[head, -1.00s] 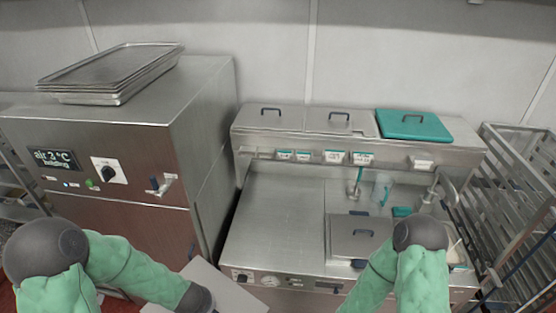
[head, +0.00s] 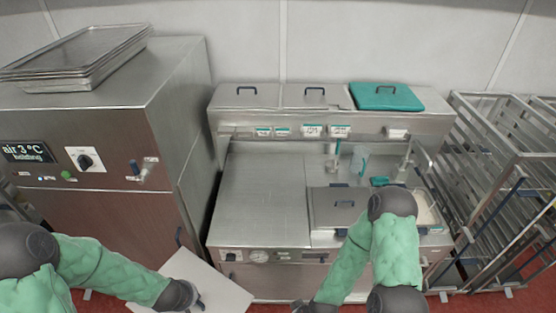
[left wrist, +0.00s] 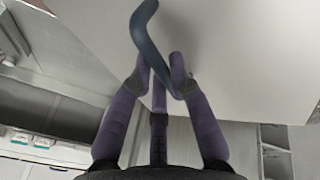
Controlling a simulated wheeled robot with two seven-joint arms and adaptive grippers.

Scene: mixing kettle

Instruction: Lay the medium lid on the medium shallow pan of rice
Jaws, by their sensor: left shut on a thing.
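A flat pale grey lid (head: 222,287) is at the bottom of the head view, in front of the counter. My left gripper (head: 194,298) is shut on its dark blue handle (left wrist: 146,35); the left wrist view shows the fingers (left wrist: 160,75) around this handle, with the lid's broad face behind. A pan with white contents that look like rice (head: 427,212) is at the counter's right end, partly hidden behind my right arm. My right gripper (head: 315,307) is at the bottom edge, mostly cut off, so its jaws cannot be made out.
A steel lid with a dark handle (head: 330,205) covers a bay left of the rice. The counter's left half (head: 262,195) is bare. A steel cabinet (head: 110,110) stands left and a rack (head: 490,180) right. A teal lid (head: 385,96) lies on the back ledge.

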